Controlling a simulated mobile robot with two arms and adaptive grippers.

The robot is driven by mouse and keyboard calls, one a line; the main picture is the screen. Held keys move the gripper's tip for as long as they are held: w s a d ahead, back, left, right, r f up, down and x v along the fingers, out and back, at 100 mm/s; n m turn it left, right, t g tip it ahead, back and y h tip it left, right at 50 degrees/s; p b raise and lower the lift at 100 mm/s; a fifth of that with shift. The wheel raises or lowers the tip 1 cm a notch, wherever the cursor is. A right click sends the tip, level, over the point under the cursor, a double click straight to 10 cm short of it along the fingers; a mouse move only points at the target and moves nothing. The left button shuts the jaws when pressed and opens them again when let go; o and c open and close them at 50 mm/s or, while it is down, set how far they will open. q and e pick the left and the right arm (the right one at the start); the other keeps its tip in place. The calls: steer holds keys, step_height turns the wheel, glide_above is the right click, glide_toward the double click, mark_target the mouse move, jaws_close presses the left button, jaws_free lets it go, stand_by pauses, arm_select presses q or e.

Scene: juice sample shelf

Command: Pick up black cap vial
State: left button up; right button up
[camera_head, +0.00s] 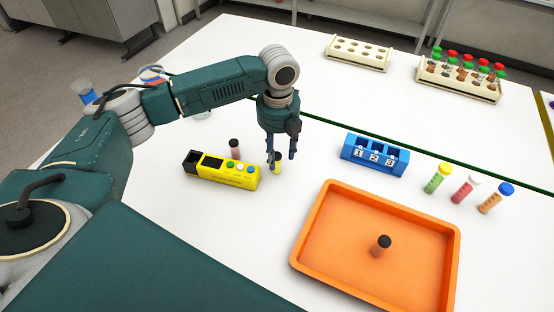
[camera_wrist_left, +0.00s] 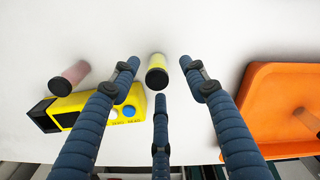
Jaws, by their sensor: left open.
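A yellow vial with a dark cap (camera_head: 277,168) stands on the white table, right of the yellow box; it also shows in the left wrist view (camera_wrist_left: 157,70). My left gripper (camera_head: 282,153) is open right above it. In the wrist view its fingers (camera_wrist_left: 160,72) spread around the vial without visibly closing on it. A second black cap vial, with a pinkish body (camera_head: 235,150), stands behind the yellow box, and shows at left in the wrist view (camera_wrist_left: 70,77). A third black cap vial (camera_head: 381,245) stands in the orange tray. My right gripper is out of view.
The yellow box (camera_head: 222,172) with green, white and blue round tops is close left of the gripper. Two racks (camera_head: 357,53) (camera_head: 460,80) stand behind.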

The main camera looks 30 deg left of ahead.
mark_target(277, 156)
arm_select(q)
steer(key=shift+s+a+f+p, duration=0.15)
steer(key=shift+f+p, duration=0.25)
steer(key=shift+f, duration=1.3)
jaws_close()
